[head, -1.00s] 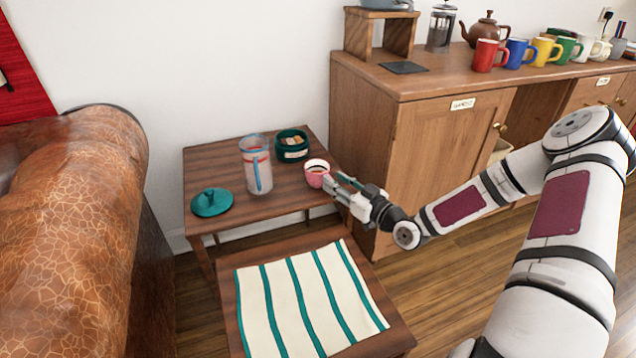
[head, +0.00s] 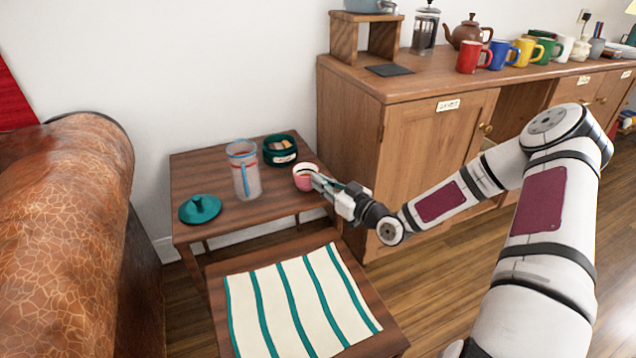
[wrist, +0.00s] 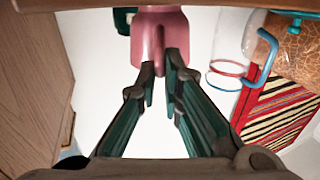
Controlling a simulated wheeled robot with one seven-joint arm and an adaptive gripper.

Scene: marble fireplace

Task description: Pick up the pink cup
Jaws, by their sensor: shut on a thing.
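The pink cup (head: 303,179), with a pale inside and dark contents, stands on the small wooden side table (head: 215,223) near its right edge. My gripper (head: 317,182) reaches it from the right. In the wrist view the pink cup (wrist: 160,22) is at the top middle. There my gripper's fingertips (wrist: 161,78) are close together on either side of the cup's handle, shut on it. I cannot see a gap between the cup and the table.
A clear pitcher (head: 245,172) with a blue handle, a teal bowl (head: 280,151) and a teal lid (head: 200,209) share the table. A striped cloth (head: 300,300) covers the stool in front. A wooden cabinet (head: 425,155) stands close on the right, a leather armchair (head: 65,240) on the left.

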